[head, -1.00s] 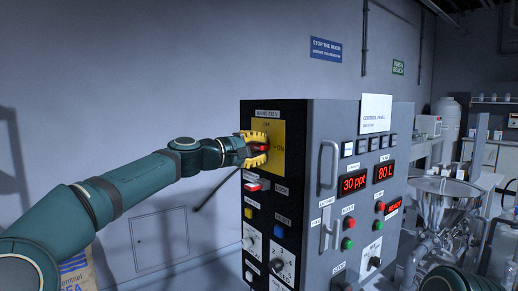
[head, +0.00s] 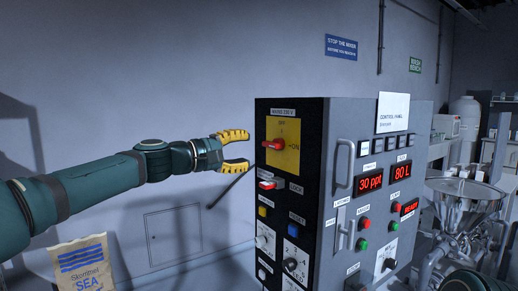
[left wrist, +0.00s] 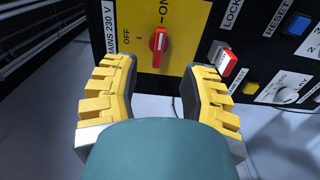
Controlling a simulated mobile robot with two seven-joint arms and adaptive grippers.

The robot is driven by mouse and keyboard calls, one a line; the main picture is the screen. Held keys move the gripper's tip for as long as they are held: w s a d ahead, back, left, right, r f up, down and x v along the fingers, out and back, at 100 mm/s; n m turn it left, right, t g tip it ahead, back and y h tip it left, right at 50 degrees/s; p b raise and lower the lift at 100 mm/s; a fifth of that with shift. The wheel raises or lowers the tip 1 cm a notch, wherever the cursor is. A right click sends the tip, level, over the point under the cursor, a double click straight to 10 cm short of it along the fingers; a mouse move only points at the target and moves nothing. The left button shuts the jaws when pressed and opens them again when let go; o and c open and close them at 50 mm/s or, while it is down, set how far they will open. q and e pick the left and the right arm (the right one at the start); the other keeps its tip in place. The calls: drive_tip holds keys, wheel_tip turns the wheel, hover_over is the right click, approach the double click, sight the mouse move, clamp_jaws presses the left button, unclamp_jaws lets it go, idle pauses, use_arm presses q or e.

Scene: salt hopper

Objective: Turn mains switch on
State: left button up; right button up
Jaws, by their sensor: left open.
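The mains switch is a red handle (head: 273,145) on a yellow plate (head: 290,160) at the top of the black panel face. In the head view it lies level, pointing right at ON; OFF is above it. In the left wrist view the red handle (left wrist: 158,46) stands lengthwise, its white mark towards ON. My left gripper (head: 250,150) is open and empty, just left of the panel and apart from the handle. In the left wrist view the yellow fingers stand wide apart, with the handle beyond the gap between them. My right gripper is not in view.
Below the switch are a red-and-white lever (head: 267,184) by the LOCK label, a blue button (head: 297,217) and knobs. The grey cabinet side carries lit red displays (head: 370,183). A steel hopper (head: 465,205) stands right. A salt sack (head: 82,262) is lower left.

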use_arm(q)
drive_tip(key=shift+v, duration=1.2)
drive_tip(key=w+f+n+g+y, duration=0.1)
drive_tip(key=w+f+y, duration=0.1)
drive_tip(key=f, duration=0.8)
drive_tip(key=w+f+y, duration=0.1)
drive_tip(key=f+y, duration=0.1)
drive_tip(key=f, duration=0.8)
drive_tip(key=s+f+g+y, duration=0.2)
drive_tip(key=s+f, duration=0.1)
drive_tip(key=f, duration=0.8)
drive_tip(key=s+f+g+y, duration=0.1)
drive_tip(key=s+f+y, duration=0.1)
drive_tip(key=f, duration=0.9)
drive_tip(key=s+a+f+m+g+y, duration=0.1)
drive_tip(key=s+f+m+g, duration=0.3)
drive_tip(key=s+f, duration=1.9)
drive_tip(key=s+m+y, duration=0.1)
drive_tip(key=s+m, duration=0.1)
drive_tip(key=s, duration=0.1)
drive_tip(key=shift+s+f+g+y, duration=0.25)
drive_tip(key=shift+f+g+y, duration=0.05)
drive_tip(key=shift+g+y, duration=0.1)
drive_tip(key=shift+a, duration=0.15)
